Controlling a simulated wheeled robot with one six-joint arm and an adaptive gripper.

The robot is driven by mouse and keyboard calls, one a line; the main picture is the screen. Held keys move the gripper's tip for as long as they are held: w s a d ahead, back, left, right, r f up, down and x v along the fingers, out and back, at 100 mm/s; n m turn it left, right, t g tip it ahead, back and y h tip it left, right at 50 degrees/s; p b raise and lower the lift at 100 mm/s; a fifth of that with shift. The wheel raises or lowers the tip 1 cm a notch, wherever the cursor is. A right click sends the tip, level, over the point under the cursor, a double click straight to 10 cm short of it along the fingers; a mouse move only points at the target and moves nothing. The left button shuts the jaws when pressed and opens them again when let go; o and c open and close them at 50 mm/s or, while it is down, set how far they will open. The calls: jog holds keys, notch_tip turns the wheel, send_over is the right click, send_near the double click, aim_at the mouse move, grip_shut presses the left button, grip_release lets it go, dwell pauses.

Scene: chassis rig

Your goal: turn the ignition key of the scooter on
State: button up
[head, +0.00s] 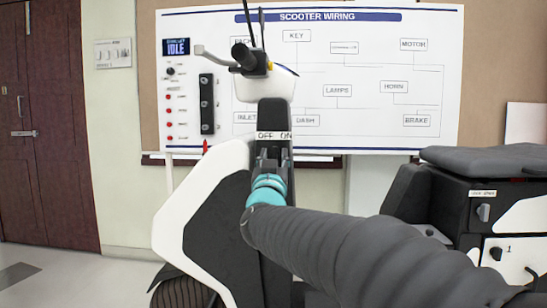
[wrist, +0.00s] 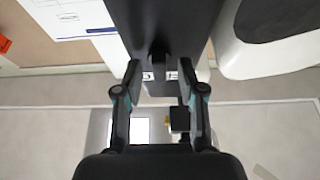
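The scooter (head: 205,205) stands in front of me, white and black, with its handlebar at the top. A white OFF/ON label (head: 273,135) sits on its dark steering column; it also shows partly in the wrist view (wrist: 172,76). My gripper (head: 272,152) is at the column just below the label. In the wrist view my gripper (wrist: 159,68) has its fingers apart, one on each side of a small dark key-like knob (wrist: 158,54). I see gaps between the knob and both fingers. In the head view my gripper and arm hide the knob.
A wiring board (head: 390,75) stands behind the scooter, with a switch panel (head: 187,90) on its left. The seat (head: 480,160) and a dark side box with knobs (head: 485,212) are at the right. A brown door (head: 45,130) is at the far left; floor before it is clear.

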grip_shut()
jog(key=shift+m, duration=0.5)
jog(key=m+h+b, duration=0.1)
jog(key=m+h, duration=0.1)
jog(key=m, duration=0.2)
jog(key=shift+a+h, duration=0.1)
jog(key=shift+h, duration=0.2)
jog(key=m+g+h, duration=0.1)
jog(key=m, duration=0.3)
jog(key=shift+r+h, duration=0.1)
jog(key=shift+h, duration=0.3)
jog(key=m+g+h, duration=0.1)
jog(key=m, duration=0.2)
jog(key=m+g+h+p, duration=0.1)
jog(key=m, duration=0.3)
jog(key=shift+g+p, duration=0.3)
jog(key=shift+m, duration=0.3)
